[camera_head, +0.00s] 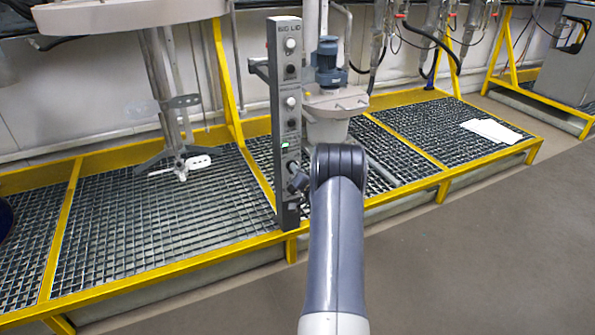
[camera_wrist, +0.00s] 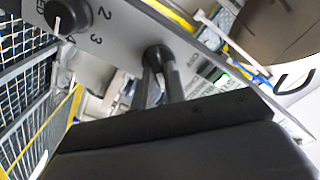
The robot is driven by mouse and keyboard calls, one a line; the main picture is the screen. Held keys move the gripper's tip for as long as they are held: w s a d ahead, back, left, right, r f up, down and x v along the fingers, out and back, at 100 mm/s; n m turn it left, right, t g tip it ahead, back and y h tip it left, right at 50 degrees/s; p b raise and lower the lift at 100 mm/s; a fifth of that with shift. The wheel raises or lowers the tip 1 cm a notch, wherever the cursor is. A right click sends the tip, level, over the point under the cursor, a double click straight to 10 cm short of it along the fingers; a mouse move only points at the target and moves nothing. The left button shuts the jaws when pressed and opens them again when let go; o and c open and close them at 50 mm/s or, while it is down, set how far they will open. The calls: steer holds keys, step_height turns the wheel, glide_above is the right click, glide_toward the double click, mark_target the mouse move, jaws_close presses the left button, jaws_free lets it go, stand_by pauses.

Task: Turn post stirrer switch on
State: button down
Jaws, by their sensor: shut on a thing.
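A grey switch post (camera_head: 285,90) stands upright at the front edge of the grating, with a column of pale and black knobs on its face. A small green light (camera_head: 285,145) glows on its lower half. My gripper (camera_head: 298,184) is at the lowest part of the post's face, partly hidden by my arm. In the wrist view, its two dark fingers (camera_wrist: 160,77) are closed on a black knob (camera_wrist: 158,52) on the grey panel. Another black knob (camera_wrist: 68,15) sits to the left, near the numbers 2 and 3. The held knob's setting cannot be read.
Yellow-framed metal grating (camera_head: 150,232) runs behind and beside the post. A stirrer with a paddle (camera_head: 182,163) hangs at the left. A blue motor (camera_head: 328,65) stands behind the post. A white sheet (camera_head: 492,131) lies on the right grating. The grey floor (camera_head: 480,260) is clear.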

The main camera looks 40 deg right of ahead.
steer(key=c, duration=1.5)
jaws_free()
steer(key=shift+o, duration=0.2)
steer(key=p+v, duration=0.2)
steer(key=v, duration=0.9)
steer(key=shift+w, duration=0.1)
steer(key=b+x, duration=0.2)
steer(key=x, duration=0.8)
steer(key=shift+w, duration=0.4)
steer(key=shift+s+d, duration=0.1)
